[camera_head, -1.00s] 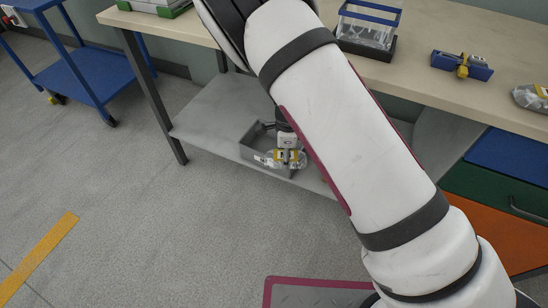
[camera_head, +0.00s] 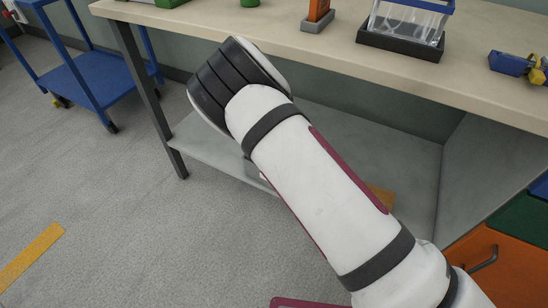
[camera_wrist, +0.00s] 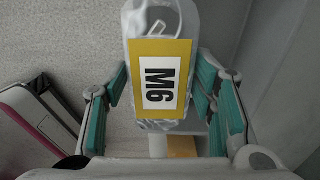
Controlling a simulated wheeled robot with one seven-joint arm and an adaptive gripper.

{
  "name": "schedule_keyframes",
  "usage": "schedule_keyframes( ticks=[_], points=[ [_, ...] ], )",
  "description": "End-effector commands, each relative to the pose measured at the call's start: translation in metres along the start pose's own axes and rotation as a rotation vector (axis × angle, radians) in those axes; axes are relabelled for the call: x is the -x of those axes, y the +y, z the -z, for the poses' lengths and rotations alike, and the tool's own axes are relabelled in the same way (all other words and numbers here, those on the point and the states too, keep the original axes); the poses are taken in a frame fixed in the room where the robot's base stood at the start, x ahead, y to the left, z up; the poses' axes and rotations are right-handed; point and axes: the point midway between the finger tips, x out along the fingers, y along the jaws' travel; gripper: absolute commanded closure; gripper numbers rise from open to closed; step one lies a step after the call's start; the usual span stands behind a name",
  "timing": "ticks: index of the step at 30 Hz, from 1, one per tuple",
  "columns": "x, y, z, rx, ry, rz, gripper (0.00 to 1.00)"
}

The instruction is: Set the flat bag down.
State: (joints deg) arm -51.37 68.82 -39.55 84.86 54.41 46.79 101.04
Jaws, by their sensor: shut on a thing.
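The flat bag (camera_wrist: 162,22) is clear plastic with a yellow-bordered white label reading M6, and a pale ring-like shape shows inside it. In the wrist view it lies between the green-padded fingers of my gripper (camera_wrist: 161,88), which is shut on it. Whether the bag touches anything below cannot be told. In the head view my arm hides both the gripper and the bag. The grey lower shelf (camera_head: 207,150) of the bench shows around my arm.
The bench top (camera_head: 300,48) overhangs the shelf, with a leg (camera_head: 150,95) at its left. A clear tank (camera_head: 408,20) and a blue-and-yellow fixture (camera_head: 510,63) stand on top. An orange-brown patch (camera_head: 381,198) shows on the shelf. A blue cart (camera_head: 85,75) stands left; floor between is clear.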

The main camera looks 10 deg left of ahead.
Motion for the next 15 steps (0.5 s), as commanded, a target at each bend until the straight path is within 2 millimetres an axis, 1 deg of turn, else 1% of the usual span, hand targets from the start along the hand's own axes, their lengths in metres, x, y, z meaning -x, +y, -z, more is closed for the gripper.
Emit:
schedule_keyframes(
  ticks=[1, 6, 10, 15],
  points=[
    [-0.004, -0.009, -0.007, 0.002, -0.001, 0.003, 0.81],
    [-0.007, -0.035, -0.025, 0.001, -0.001, 0.003, 0.81],
    [-0.007, -0.049, -0.036, 0.0, -0.001, 0.002, 0.81],
    [-0.007, -0.056, -0.043, 0.0, -0.001, 0.001, 0.81]
  ],
)
